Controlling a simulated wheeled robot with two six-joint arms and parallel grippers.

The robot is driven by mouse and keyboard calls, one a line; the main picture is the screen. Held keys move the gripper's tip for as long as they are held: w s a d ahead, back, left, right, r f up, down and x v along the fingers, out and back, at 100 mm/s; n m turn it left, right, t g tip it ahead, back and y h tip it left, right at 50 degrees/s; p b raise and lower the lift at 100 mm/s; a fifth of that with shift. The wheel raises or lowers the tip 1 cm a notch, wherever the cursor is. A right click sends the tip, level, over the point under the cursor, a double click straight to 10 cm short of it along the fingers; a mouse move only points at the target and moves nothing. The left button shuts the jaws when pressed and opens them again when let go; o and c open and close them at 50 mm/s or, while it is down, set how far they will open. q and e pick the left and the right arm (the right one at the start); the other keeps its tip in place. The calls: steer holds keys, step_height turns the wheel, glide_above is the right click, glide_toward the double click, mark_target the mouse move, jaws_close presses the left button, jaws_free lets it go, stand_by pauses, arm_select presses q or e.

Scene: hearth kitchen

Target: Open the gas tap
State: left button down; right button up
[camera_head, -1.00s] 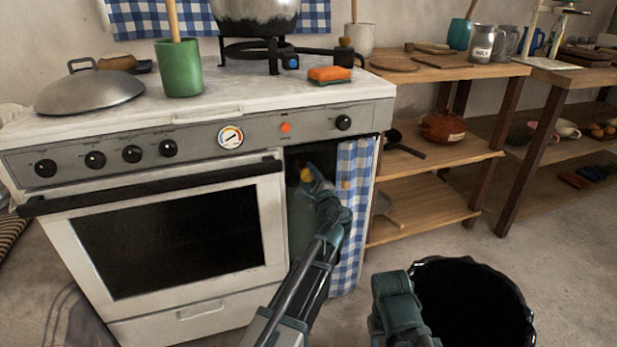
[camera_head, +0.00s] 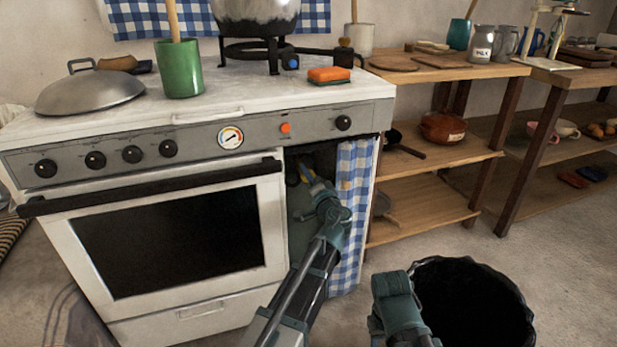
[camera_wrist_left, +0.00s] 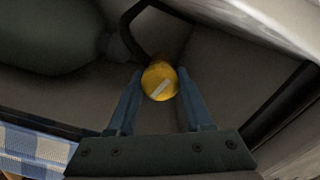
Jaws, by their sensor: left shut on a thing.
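The gas tap is a round yellow knob (camera_wrist_left: 159,82) with a pale slanted stripe on its face, seen in the left wrist view. It sits inside the open compartment under the stove top, right of the oven. My left gripper (camera_head: 306,175) reaches into this compartment. In the left wrist view its two blue fingers (camera_wrist_left: 159,93) stand on either side of the knob and are shut on it. In the head view the knob is mostly hidden by the gripper. Of my right arm only a link shows at the bottom; its gripper is out of view.
A blue checked curtain (camera_head: 351,220) hangs just right of my left wrist. A grey-green rounded body (camera_wrist_left: 50,35), perhaps a gas bottle, is beside the tap. The oven door (camera_head: 170,240) is left. A black bin (camera_head: 475,300) stands on the floor at right.

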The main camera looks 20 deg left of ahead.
arm_select(q)
steer(key=shift+s+n, duration=0.1)
steer(key=shift+n, duration=1.9)
steer(key=shift+c, duration=1.5)
jaws_free()
steer(key=shift+s, duration=0.1)
